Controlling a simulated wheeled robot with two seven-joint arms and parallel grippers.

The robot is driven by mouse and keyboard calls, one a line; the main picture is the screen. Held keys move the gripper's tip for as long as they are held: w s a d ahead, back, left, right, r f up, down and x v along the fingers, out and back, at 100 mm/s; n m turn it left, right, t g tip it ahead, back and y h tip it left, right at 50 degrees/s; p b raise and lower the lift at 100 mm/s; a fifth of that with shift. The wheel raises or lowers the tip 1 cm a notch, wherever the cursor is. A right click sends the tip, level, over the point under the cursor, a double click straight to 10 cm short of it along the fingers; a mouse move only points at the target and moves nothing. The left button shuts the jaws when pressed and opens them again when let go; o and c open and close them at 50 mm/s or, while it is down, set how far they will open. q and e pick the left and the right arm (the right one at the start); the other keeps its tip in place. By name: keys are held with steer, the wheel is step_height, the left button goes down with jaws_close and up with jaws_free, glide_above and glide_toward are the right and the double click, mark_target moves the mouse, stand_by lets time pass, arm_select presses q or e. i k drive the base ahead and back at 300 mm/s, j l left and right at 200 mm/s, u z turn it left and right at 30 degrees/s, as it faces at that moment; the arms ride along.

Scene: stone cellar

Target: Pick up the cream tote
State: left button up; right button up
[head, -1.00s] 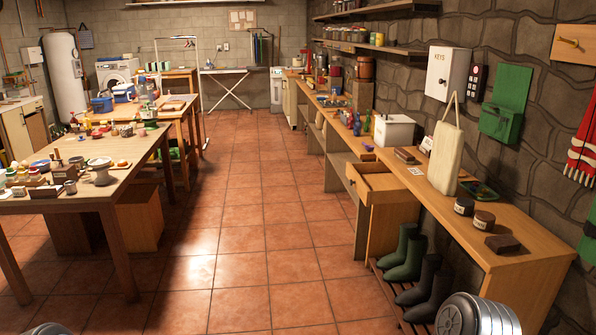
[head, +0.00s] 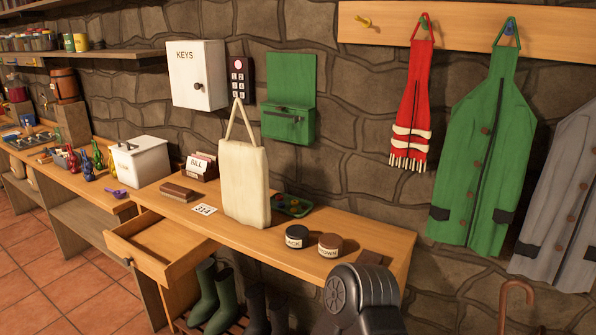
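The cream tote (head: 244,184) stands upright on the wooden counter (head: 225,232) below the wall phone, with its handle loop rising in a point above it. A black part of my own arm shows at the bottom right, in front of the counter's right end. Neither gripper's fingers show, and nothing is touching the tote.
Beside the tote are a green tray (head: 291,205), two round tins, black (head: 297,238) and brown (head: 330,245), a bill holder (head: 202,166), brown blocks (head: 180,192) and a number card (head: 205,210). An open drawer (head: 160,245) juts out below; boots (head: 205,297) stand under the counter.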

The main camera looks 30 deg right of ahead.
mark_target(244, 166)
steer(key=i+j+z, duration=0.6)
steer(key=j, duration=0.2)
steer(key=i+j+z, duration=0.3)
steer(key=j, duration=0.15)
steer(key=k, duration=0.05)
